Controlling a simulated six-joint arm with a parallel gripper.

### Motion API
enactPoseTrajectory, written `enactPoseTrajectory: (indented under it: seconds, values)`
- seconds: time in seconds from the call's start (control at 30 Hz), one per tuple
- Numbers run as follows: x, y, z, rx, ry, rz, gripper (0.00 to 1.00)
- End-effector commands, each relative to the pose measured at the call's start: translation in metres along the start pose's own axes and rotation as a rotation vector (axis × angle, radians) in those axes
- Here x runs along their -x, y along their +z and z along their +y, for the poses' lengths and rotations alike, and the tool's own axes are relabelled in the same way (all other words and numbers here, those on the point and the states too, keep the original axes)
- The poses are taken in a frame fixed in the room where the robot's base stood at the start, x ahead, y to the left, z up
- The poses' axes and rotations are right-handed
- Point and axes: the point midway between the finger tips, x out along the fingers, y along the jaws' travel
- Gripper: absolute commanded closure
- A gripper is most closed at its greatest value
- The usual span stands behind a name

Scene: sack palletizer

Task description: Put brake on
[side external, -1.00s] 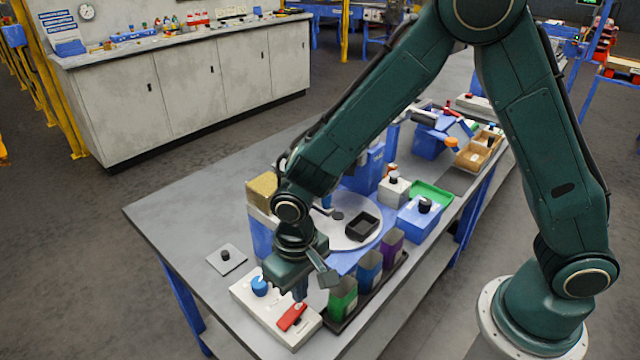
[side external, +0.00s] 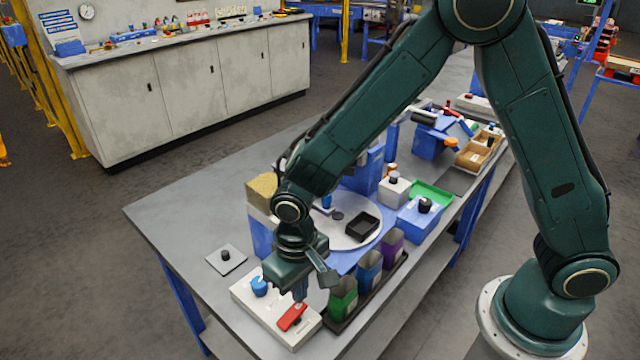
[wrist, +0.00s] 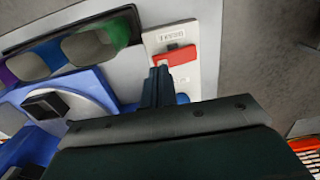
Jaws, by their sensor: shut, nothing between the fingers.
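The red brake lever (side external: 292,317) lies on a white panel (side external: 245,292) at the near end of the table. In the wrist view the red lever (wrist: 176,56) sits just beyond my fingertips, under a small printed label (wrist: 171,36). My gripper (side external: 300,294) points down over the panel, shut and empty, close beside the lever. In the wrist view my shut fingers (wrist: 158,78) reach toward the lever's left end. I cannot tell whether they touch it. A blue knob (side external: 260,286) stands on the same panel, left of the lever.
A dark tray (side external: 338,322) with green, blue and purple bins stands right of the panel. A round white turntable (side external: 350,232) with a black box (side external: 363,223) is behind. A small plate with a black knob (side external: 225,256) lies left. The table's left corner is clear.

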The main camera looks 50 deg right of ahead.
Motion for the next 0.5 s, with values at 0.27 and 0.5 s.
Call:
enactPoseTrajectory:
  seconds: [0.27, 0.5]
  values:
    - [-0.003, 0.000, 0.000, 0.000, 0.000, 0.000, 1.00]
    - [-0.013, 0.000, 0.000, 0.000, 0.001, -0.002, 1.00]
